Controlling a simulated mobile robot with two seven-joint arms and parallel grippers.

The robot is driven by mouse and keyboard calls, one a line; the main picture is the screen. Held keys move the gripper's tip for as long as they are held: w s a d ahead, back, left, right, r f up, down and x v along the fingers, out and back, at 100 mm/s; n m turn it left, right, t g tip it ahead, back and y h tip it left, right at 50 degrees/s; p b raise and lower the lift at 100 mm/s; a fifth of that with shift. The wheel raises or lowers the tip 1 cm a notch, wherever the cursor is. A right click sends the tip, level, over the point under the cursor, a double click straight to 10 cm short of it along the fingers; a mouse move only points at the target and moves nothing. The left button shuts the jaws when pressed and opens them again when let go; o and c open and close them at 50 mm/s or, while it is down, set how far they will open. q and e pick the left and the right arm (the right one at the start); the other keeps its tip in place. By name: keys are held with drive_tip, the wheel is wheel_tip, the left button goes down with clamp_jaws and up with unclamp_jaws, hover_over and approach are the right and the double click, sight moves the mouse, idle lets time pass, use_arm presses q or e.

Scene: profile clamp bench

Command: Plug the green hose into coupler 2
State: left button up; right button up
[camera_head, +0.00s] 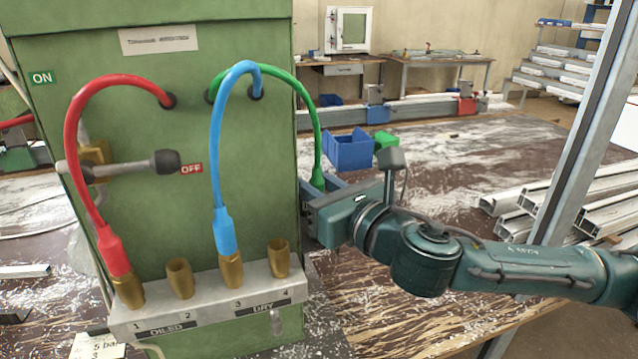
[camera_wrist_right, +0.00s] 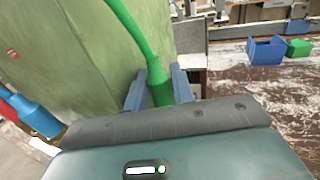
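The green hose (camera_head: 309,105) comes out of the cabinet's upper front, arches right and hangs down to my right gripper (camera_head: 316,190) beside the cabinet's right edge. In the right wrist view, the green hose's end (camera_wrist_right: 159,86) sits between the two fingers of my right gripper (camera_wrist_right: 158,92), which are closed on it. Coupler 2 (camera_head: 180,279) is an empty brass socket, second from left on the grey block. My right gripper is above and well to the right of it. My left gripper is not in view.
The red hose (camera_head: 75,140) is in coupler 1 (camera_head: 128,290) and the blue hose (camera_head: 217,150) in coupler 3 (camera_head: 231,271); both arch forward. Coupler 4 (camera_head: 279,258) is empty. A lever (camera_head: 140,166) sticks out at left. A blue bin (camera_head: 348,152) stands behind my right arm.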

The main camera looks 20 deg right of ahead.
idle(0.3)
drive_tip(key=shift+c, duration=0.8)
drive_tip(key=c, duration=0.3)
drive_tip(key=o, duration=0.4)
drive_tip(key=shift+c, duration=0.2)
clamp_jaws()
drive_tip(key=shift+r, duration=0.1)
drive_tip(key=shift+r+p, duration=0.75)
drive_tip(key=shift+p, duration=0.2)
